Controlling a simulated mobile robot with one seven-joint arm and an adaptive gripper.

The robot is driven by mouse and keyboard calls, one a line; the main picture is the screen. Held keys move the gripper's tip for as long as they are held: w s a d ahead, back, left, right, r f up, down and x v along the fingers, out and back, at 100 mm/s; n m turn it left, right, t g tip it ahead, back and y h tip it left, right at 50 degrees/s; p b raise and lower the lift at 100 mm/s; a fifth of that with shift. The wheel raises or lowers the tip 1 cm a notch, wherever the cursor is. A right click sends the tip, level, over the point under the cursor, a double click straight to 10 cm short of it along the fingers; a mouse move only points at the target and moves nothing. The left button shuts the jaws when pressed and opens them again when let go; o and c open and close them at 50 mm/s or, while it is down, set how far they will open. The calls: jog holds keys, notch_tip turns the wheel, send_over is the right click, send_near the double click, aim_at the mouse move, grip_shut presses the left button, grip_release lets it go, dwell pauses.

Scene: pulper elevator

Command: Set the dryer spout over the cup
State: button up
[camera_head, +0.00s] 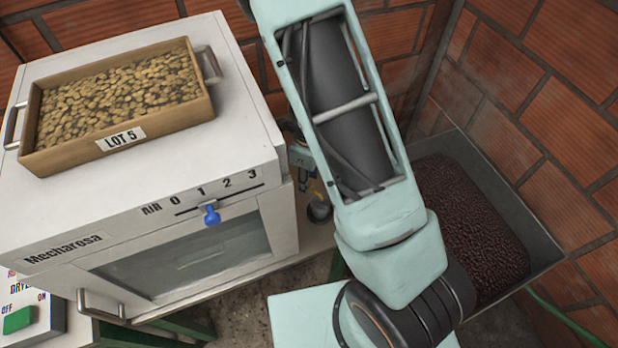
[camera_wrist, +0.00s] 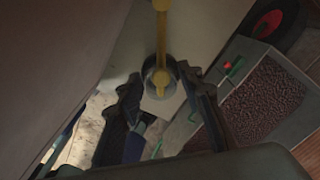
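In the wrist view a yellow spout-like bar (camera_wrist: 160,35) runs down from the top to a round, metallic, cup-like piece (camera_wrist: 152,70). The yellow bar overlaps this round piece; I cannot tell whether they touch. My gripper (camera_wrist: 163,88) is open, with one dark finger to the left and one to the right of the round piece. I cannot tell whether the fingers touch it. In the head view a small dark round piece (camera_head: 319,211) shows between the white dryer (camera_head: 110,205) and my arm.
A tray marked LOT 5 (camera_head: 122,137) full of beans sits on the dryer. A blue knob (camera_head: 211,215) is on its AIR slot. A bin (camera_head: 535,262) of dark cherries stands right of my arm. Brick walls close in behind and to the right.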

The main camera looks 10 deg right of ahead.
jog(key=shift+r, duration=0.1)
notch_tip(320, 180, up, 12)
dwell(0.5)
dwell(0.4)
